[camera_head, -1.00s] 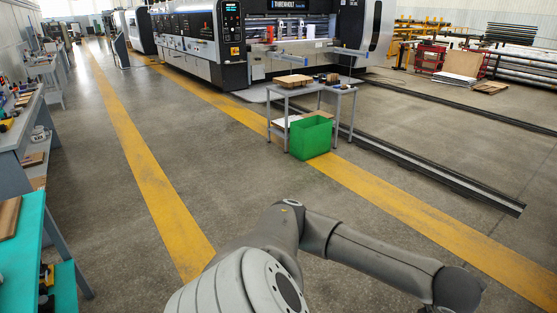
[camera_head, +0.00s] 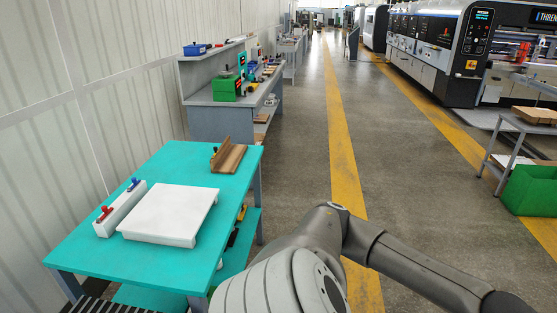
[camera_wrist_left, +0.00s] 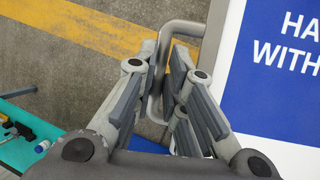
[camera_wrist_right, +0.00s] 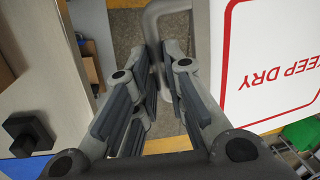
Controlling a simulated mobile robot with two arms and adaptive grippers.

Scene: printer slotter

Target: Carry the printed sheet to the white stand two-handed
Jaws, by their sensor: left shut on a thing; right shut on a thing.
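The white stand (camera_head: 170,213) is a low, flat block on the teal table, at the left in the head view. The printed sheet shows only in the wrist views. In the left wrist view it is a white-edged blue panel (camera_wrist_left: 268,90) with white lettering. In the right wrist view a white panel (camera_wrist_right: 275,75) carries red "KEEP DRY" lettering. My left gripper (camera_wrist_left: 165,60) is shut on a grey bent handle at the sheet's edge. My right gripper (camera_wrist_right: 160,60) is shut on a similar handle. Both grippers and the sheet are outside the head view.
The teal table (camera_head: 100,255) also bears a white block with red and blue knobs (camera_head: 120,208) and a brown wooden piece (camera_head: 228,157). A grey bench (camera_head: 222,120) stands behind. Open floor (camera_head: 295,165) lies right of the table. A green bin (camera_head: 533,190) is at far right.

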